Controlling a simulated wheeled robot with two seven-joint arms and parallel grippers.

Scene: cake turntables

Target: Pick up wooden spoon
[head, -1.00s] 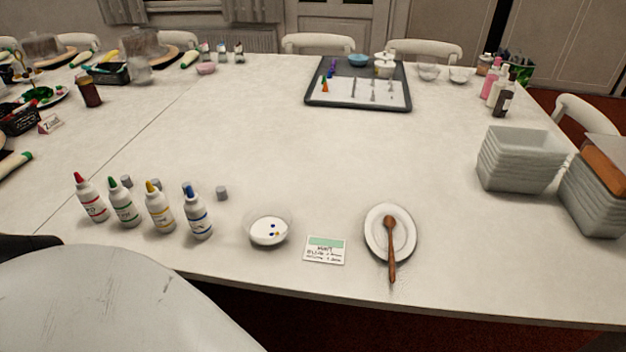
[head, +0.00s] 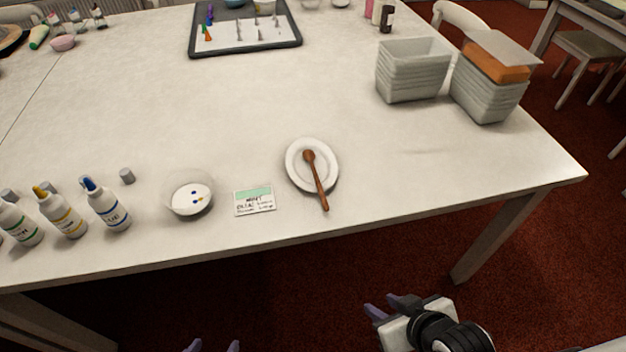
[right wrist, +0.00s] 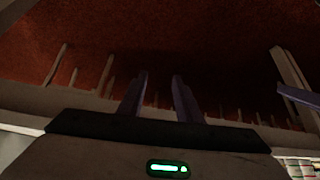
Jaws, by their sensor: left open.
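The wooden spoon (head: 319,185) lies on a small white oval plate (head: 293,178) near the table's front edge. Its bowl rests in the plate and its handle points toward the edge, past the rim. My right gripper (head: 385,307) is below and in front of the table edge, to the lower right of the spoon. It is empty, and in the right wrist view (right wrist: 160,80) its two fingers stand apart. My left gripper (head: 212,346) shows only its two separated purple fingertips at the bottom of the head view, off the table; the rest is out of frame.
A label card (head: 255,200) and a bowl of white icing (head: 190,199) are left of the plate. Several squeeze bottles (head: 107,207) stand further left. Stacked grey containers (head: 411,72) stand back right. The table (head: 420,160) is clear right of the plate.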

